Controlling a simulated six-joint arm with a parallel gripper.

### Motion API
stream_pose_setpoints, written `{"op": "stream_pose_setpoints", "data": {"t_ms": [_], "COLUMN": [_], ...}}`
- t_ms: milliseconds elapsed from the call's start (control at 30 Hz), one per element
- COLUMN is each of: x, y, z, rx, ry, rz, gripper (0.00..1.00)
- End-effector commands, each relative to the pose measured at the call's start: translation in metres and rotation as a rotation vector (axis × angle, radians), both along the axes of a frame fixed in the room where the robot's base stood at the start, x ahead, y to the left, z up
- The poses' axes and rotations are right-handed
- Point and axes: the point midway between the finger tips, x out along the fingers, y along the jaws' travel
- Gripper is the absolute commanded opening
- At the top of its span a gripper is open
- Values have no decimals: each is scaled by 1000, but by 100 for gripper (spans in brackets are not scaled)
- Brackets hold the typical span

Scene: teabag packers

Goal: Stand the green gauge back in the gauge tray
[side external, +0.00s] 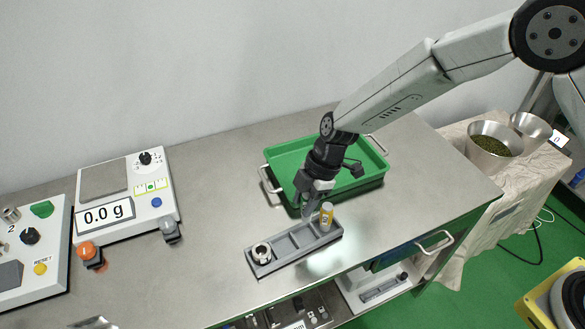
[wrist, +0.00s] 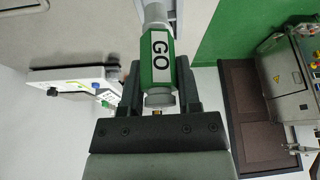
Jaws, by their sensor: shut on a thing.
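My gripper (side external: 309,207) is shut on the green gauge (wrist: 160,62), which has a white label reading GO and silver ends. In the wrist view it lies between my two dark fingers. In the side view the gauge is small and mostly hidden by my gripper. The grey gauge tray (side external: 283,261) lies on the steel bench, below and beside my gripper. A silver ring-like piece (side external: 261,252) sits in its left end and a yellow-and-white gauge (side external: 327,215) stands upright in its right end. The middle compartments look empty. I cannot tell whether the held gauge touches the tray.
A green bin (side external: 287,165) with metal handles stands just behind my gripper. A scale (side external: 128,200) reading 0.0 g and a control box (side external: 35,250) are at the left, with an orange knob (side external: 86,250) near them.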

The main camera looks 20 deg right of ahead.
Motion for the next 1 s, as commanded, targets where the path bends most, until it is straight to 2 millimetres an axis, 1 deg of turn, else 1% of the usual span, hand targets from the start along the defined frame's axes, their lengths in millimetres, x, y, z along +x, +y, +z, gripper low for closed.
{"op": "stream_pose_setpoints", "data": {"t_ms": [267, 467, 1000], "x": [0, 0, 0], "y": [0, 0, 0], "z": [-3, -10, -47], "rx": [0, 0, 0], "ry": [0, 1, 1], "rz": [-1, -2, -3], "gripper": [0, 0, 0]}}
